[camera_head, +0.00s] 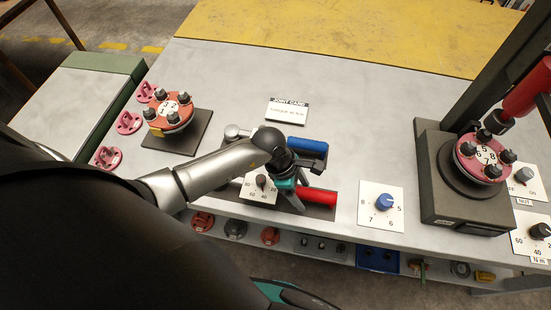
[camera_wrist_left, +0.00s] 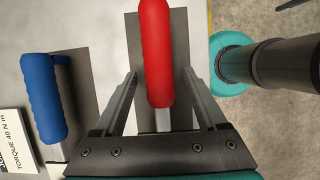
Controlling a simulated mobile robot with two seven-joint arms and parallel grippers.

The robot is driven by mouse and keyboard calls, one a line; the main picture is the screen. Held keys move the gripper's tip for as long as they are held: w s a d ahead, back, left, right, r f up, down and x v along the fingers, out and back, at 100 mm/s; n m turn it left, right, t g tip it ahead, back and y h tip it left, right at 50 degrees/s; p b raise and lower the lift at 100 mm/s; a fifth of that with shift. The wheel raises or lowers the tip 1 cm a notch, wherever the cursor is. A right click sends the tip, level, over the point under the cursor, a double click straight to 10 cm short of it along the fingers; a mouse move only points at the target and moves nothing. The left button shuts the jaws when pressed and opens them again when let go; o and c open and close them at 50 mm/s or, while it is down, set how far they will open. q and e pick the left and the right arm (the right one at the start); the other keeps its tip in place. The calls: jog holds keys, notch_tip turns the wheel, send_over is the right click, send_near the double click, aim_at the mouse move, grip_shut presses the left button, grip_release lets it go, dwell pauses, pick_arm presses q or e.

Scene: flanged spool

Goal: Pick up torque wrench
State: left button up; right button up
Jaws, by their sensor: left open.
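A tool with a red handle (camera_head: 318,197) lies on a dark mat (camera_head: 322,212) near the bench's front edge. In the left wrist view its red handle (camera_wrist_left: 156,50) points away, with a short metal shaft below. My left gripper (camera_head: 303,186) is low over this tool. In the wrist view its open fingers stand on either side of the handle, with gaps showing. A second tool with a blue handle (camera_head: 307,145) lies behind it and shows in the wrist view (camera_wrist_left: 42,95). My wrist hides the middle of both tools. I cannot read which is the torque wrench.
A joint card (camera_head: 288,111) lies behind the tools. A red flanged spool (camera_head: 169,109) stands on a dark plate at left. Another spool (camera_head: 485,157) sits on a dark stand at right. A blue-knob dial card (camera_head: 381,204) lies right of the tools. The bench's back is clear.

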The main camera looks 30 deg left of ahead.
pick_arm(q)
jog(key=shift+c, duration=0.3)
grip_shut()
dwell(0.3)
jog(key=shift+w, duration=0.1)
dwell(0.4)
